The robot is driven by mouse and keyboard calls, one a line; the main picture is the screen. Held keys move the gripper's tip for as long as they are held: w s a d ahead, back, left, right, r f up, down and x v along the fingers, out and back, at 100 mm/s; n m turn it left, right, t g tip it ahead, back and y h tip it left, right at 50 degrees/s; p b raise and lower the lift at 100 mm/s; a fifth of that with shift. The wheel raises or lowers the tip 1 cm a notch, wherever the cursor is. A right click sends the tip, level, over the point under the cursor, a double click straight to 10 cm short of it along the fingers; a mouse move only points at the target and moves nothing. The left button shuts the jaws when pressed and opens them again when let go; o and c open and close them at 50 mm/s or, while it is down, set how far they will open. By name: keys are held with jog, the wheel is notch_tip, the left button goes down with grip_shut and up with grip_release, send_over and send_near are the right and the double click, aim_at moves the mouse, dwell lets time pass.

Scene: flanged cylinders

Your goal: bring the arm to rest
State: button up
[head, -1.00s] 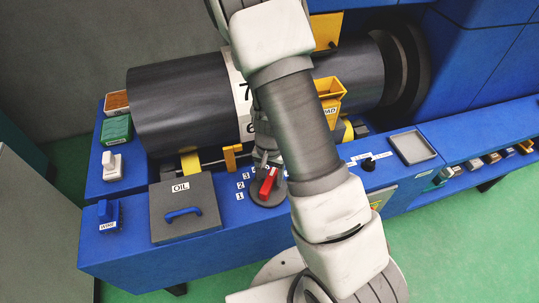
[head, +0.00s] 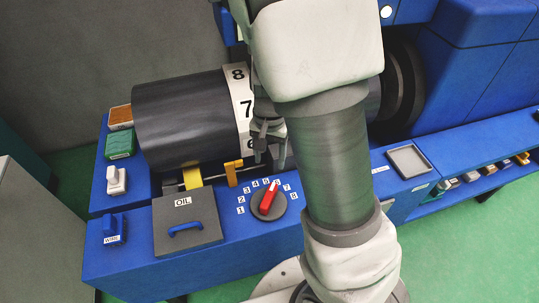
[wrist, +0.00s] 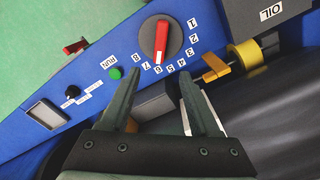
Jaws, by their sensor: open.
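My gripper (head: 270,160) is open and empty. In the head view it hangs behind the dial, in front of the dark cylinder. In the wrist view its two fingers (wrist: 158,76) are spread apart, with blue panel and a dark block seen between and beyond them. The round grey dial (head: 281,205) with a red handle (head: 269,198) is on the blue panel, apart from the fingers. The handle points near the 6, and it also shows in the wrist view (wrist: 161,40). My arm covers the middle of the head view and hides part of the cylinder and panel.
The dark cylinder (head: 185,120) with a white numbered band lies behind the panel. A grey OIL lid (head: 200,235) with a blue handle is left of the dial. A green button (wrist: 115,73), black knob (wrist: 72,91) and red switch (wrist: 76,46) are also on the panel.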

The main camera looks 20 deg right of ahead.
dwell(0.4)
jog(key=s+r+n+t, duration=0.2)
jog(key=s+r+n, duration=0.1)
jog(key=s+r, duration=0.4)
jog(key=s+r+n+t, duration=0.3)
jog(key=s+r, duration=0.4)
jog(key=r, duration=0.7)
jog(key=shift+a+r+n+t, duration=0.2)
jog(key=shift+n+t, duration=0.1)
jog(key=shift+n, duration=0.3)
dwell(1.1)
